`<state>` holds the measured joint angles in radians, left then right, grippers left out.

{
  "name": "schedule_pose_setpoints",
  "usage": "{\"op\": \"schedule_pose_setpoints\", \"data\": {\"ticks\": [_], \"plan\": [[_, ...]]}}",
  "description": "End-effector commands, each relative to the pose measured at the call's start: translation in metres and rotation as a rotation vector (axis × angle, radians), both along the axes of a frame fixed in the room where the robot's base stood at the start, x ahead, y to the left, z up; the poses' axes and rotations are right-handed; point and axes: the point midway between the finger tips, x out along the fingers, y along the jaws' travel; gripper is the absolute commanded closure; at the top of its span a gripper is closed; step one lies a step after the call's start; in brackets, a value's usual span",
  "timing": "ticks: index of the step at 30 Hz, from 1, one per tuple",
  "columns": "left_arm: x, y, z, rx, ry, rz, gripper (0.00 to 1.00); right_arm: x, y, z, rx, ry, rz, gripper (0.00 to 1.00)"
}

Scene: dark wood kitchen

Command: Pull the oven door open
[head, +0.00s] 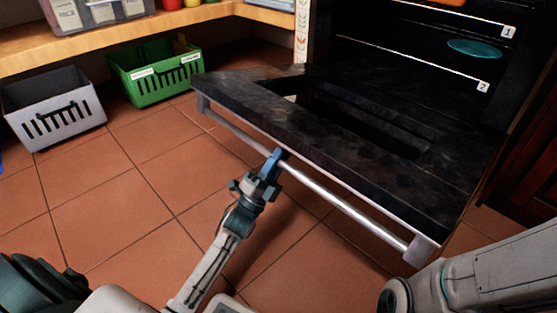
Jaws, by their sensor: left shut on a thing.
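The oven door (380,180) is a dark slab with a window opening, folded down and lying roughly level in front of the oven. A metal bar handle (340,202) runs along its front edge. My left gripper (275,156) is shut on the handle, left of its middle. Its fingertips partly hide the bar there. The dark oven cavity (390,60) is open behind the door. Part of my right arm shows at the lower right, but its gripper is out of view.
Inside the oven are racks marked 1 and 2 and a teal dish (474,48). A green basket (155,72) and a grey basket (53,106) stand on the tiled floor at the left, under a wooden shelf (120,38). The tiles (120,200) left of the door are clear.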

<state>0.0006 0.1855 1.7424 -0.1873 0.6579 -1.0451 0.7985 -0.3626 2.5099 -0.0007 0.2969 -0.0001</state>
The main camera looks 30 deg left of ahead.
Motion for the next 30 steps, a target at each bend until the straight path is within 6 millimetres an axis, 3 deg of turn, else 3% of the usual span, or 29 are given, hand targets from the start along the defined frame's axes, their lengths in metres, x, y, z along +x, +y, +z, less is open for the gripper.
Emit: {"op": "schedule_pose_setpoints", "data": {"ticks": [9, 10, 13, 30], "plan": [[0.0016, -0.0002, 0.0000, -0.001, 0.002, 0.003, 1.00, -0.0001, 0.0000, 0.0002, 0.000, 0.000, 0.000, 1.00], [0.0017, -0.0002, 0.0000, -0.001, 0.002, 0.003, 0.78, -0.0001, 0.0000, 0.0002, 0.000, 0.000, 0.000, 1.00], [0.0013, -0.0002, 0.0003, -0.001, 0.001, 0.001, 0.60, -0.0002, 0.0000, 0.0001, -0.001, 0.000, 0.000, 1.00], [-0.0002, 0.0001, 0.0013, 0.000, -0.003, -0.001, 0.60, -0.0003, 0.0000, 0.0003, -0.002, -0.001, -0.001, 1.00]]}}
